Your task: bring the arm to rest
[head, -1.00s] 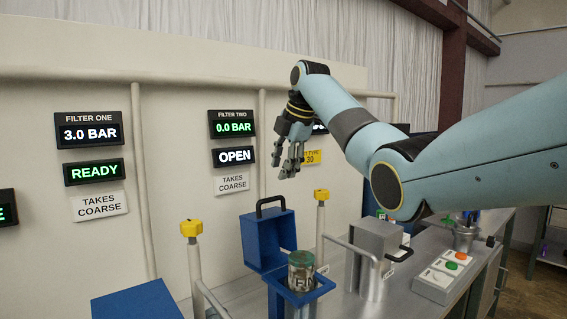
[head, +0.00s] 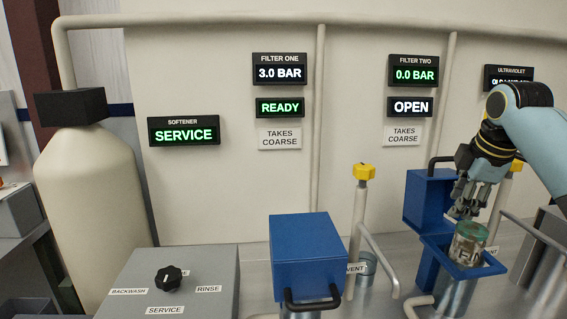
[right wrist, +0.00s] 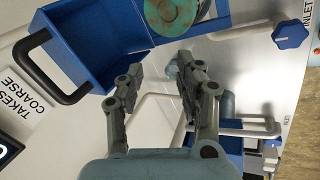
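My right gripper (head: 464,207) is open and empty in the head view, fingers pointing down just above a clear canister with a green top (head: 467,244). The canister stands in the blue-rimmed filter two housing (head: 428,262), whose blue lid (head: 430,200) is tipped up. In the right wrist view the two fingers (right wrist: 160,82) are apart with only background between them. The green canister top (right wrist: 172,12) shows beyond the fingertips, and the blue lid (right wrist: 92,40) is at upper left. My left gripper is not in view.
Filter one's blue housing (head: 308,247) is closed. A yellow-topped valve post (head: 362,190) stands between the housings; another yellow knob (head: 516,166) is close behind my gripper. A grey box with a black knob (head: 168,278) and a cream tank (head: 92,190) are at left.

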